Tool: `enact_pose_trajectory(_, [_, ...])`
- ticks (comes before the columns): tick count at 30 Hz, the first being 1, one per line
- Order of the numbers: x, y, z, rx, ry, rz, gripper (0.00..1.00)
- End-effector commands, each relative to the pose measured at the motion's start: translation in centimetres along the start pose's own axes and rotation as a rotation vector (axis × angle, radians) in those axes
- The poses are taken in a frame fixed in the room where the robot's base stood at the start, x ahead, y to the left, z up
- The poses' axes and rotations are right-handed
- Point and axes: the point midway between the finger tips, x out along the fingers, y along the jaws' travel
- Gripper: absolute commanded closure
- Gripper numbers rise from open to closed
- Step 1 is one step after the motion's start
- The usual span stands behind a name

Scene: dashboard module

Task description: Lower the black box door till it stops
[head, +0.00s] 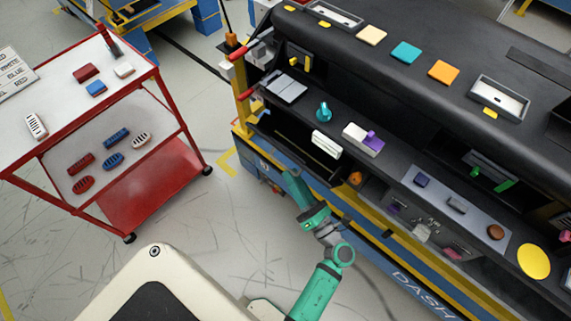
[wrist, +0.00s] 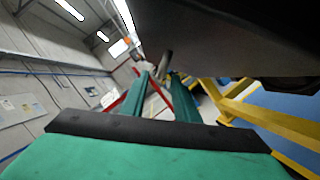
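The black box door (head: 303,155) is a dark panel at the left of the dashboard's lower front, with a white handle-like bar (head: 326,145) beside it. Its exact angle is hard to tell against the dark opening. My gripper (head: 290,178) is low in front of this panel, at the end of my green arm. In the wrist view my gripper (wrist: 161,76) shows two green fingers apart, with no object held between them. A dark surface (wrist: 235,35) hangs close above the fingers at the right. I cannot tell whether they touch it.
The dashboard (head: 400,75) carries colored squares, knobs and switches. A yellow and blue frame (head: 385,250) runs under it, close to my arm. A red cart (head: 150,190) with several small blocks stands at the left. The floor between cart and dashboard is clear.

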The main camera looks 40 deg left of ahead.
Motion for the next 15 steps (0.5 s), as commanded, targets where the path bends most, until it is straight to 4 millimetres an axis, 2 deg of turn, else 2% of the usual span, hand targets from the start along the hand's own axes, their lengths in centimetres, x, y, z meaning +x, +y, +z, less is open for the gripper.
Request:
enact_pose_trajectory(1, [1.0,0.0,0.0,0.000,0.000,0.002,0.72])
enact_pose_trajectory(6, [3.4,0.0,0.1,0.001,-0.001,0.001,0.72])
enact_pose_trajectory(10, [4.5,0.0,0.1,0.000,-0.001,0.001,0.72])
enact_pose_trajectory(15, [5.1,0.0,0.1,0.000,-0.002,0.000,0.72])
